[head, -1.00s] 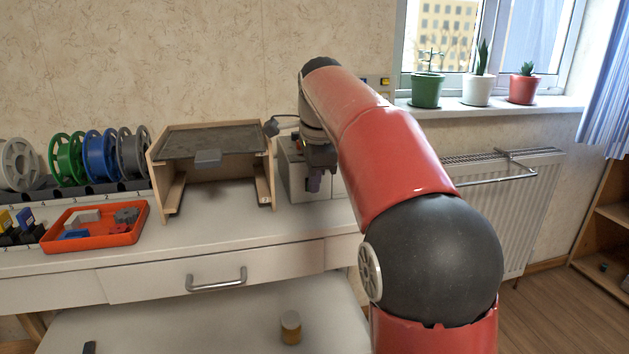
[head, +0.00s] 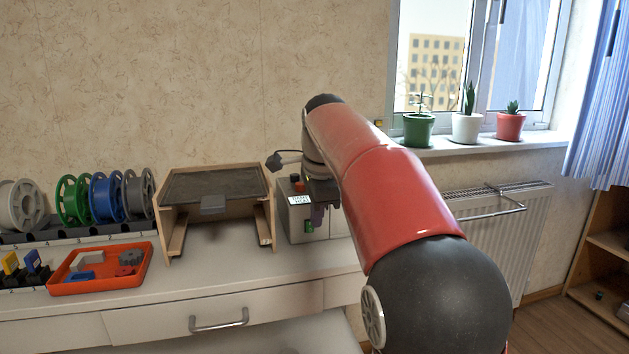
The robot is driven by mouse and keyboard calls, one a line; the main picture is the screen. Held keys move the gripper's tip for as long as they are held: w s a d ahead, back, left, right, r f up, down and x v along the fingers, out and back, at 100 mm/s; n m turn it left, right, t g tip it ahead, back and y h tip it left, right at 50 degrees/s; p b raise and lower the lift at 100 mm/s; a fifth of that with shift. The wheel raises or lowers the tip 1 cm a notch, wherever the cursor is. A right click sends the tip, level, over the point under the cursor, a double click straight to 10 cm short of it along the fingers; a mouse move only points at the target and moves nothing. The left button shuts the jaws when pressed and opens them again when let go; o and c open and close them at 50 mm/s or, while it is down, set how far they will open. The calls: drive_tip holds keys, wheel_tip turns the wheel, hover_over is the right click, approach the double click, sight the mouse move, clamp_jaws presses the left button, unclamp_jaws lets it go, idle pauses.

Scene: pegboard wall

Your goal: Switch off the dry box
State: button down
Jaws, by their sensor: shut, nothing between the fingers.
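A light grey box (head: 293,228), which I take to be the dry box, stands on the counter right of the wooden open-fronted box. My arm hides the right part of the box. Whether the fingers touch it I cannot tell.
The wooden box (head: 175,229) with a dark top stands just left. An orange tray (head: 62,287) with small parts and several filament spools (head: 106,198) are further left. A drawer handle (head: 219,322) sticks out in front.

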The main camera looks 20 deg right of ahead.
drive_tip(key=v, duration=1)
drive_tip(key=shift+r, duration=0.3)
drive_tip(key=shift+s+f+g+b, duration=0.25)
drive_tip(key=shift+f+g+b, duration=0.25)
drive_tip(key=shift+f, duration=0.2)
